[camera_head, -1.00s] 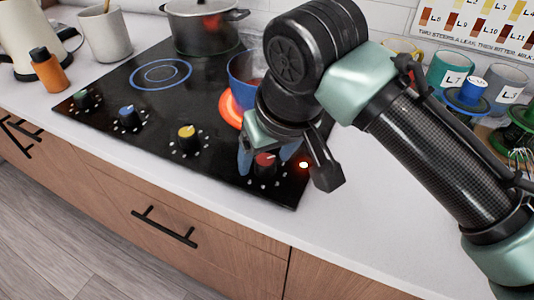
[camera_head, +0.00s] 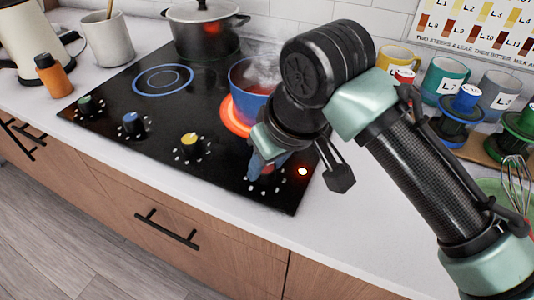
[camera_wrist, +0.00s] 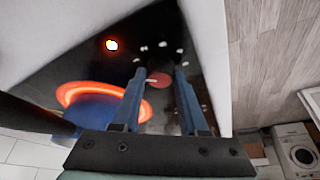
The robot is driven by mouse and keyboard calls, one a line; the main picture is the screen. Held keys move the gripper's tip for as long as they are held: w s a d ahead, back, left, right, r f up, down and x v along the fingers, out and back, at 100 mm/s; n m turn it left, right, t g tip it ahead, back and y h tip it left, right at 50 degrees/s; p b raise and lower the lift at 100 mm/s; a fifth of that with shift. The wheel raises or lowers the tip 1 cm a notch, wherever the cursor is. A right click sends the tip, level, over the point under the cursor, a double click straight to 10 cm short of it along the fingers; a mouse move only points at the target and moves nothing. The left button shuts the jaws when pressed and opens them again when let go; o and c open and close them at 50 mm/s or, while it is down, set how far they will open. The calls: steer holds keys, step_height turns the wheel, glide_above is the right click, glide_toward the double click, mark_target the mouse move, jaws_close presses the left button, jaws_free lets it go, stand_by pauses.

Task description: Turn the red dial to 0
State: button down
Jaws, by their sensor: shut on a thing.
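The red dial (camera_head: 267,170) is at the near right corner of the black cooktop (camera_head: 215,165), the last dial in the row. My gripper (camera_head: 262,172) points down at it and is shut on it, one blue finger on each side. In the wrist view the round red top of the dial (camera_wrist: 159,80) with a pale pointer line shows between the fingertips (camera_wrist: 160,75). White marks ring the dial, but I cannot read their numbers. A lit indicator (camera_head: 303,171) glows beside it.
A blue pot (camera_head: 246,75) steams on a glowing orange burner (camera_head: 234,118) close behind my gripper. Yellow (camera_head: 190,142), blue (camera_head: 132,120) and green (camera_head: 87,103) dials stand to the left. Mugs line the back right.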

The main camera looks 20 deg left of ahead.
steer(key=n+g+p, duration=0.1)
steer(key=n+p, duration=0.2)
steer(key=shift+r+y, duration=0.15)
steer(key=shift+y, duration=0.15)
steer(key=shift+w+n+g+p, duration=0.1)
steer(key=shift+n+g+p, duration=0.75)
steer(key=shift+n, duration=0.75)
steer(key=shift+f, duration=0.2)
steer(key=shift+c, duration=2.2)
jaws_free()
steer(key=p+v, duration=0.1)
steer(key=v, duration=1.2)
steer(key=shift+p, duration=0.4)
